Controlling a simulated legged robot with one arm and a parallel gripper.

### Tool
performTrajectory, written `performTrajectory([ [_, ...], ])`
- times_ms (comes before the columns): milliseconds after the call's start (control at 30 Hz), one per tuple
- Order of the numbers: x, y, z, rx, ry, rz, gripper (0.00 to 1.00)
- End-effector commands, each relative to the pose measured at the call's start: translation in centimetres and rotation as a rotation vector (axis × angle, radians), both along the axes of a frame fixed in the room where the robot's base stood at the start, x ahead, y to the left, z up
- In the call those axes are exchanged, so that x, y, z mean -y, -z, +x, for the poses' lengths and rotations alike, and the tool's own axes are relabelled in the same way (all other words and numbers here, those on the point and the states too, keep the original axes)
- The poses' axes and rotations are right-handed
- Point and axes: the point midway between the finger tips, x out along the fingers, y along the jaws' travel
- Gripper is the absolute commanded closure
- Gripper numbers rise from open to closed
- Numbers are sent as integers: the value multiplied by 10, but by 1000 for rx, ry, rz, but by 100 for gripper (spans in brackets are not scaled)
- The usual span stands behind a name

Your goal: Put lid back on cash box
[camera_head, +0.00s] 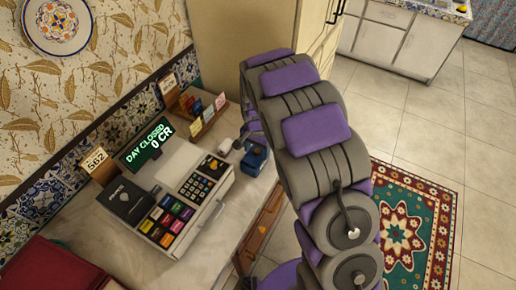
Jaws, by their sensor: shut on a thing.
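My grey and purple arm rises on the right and bends down behind itself toward the counter. My gripper (251,128) shows only in part, at the counter's right edge, mostly hidden by the arm. A small blue box-like thing (257,159) with a dark top is right below it, and the contact between them is hard to see. A small white thing (226,147) is just left of it. I cannot tell for sure which thing is the cash box or its lid. A dark red box-like thing (58,268) is cut off at the lower left.
A cash register (165,200) with coloured keys and a "DAY CLOSED" display (148,141) fills much of the counter (65,238). A card rack (208,118) stands behind it. A tall cabinet (240,25) is at the back. The tiled floor and rug (415,228) lie right.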

Motion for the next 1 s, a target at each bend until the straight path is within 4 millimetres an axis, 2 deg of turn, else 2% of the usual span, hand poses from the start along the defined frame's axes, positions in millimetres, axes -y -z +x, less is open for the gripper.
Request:
performTrajectory([
  [1000,-14,1,0,0,0,1,63],
])
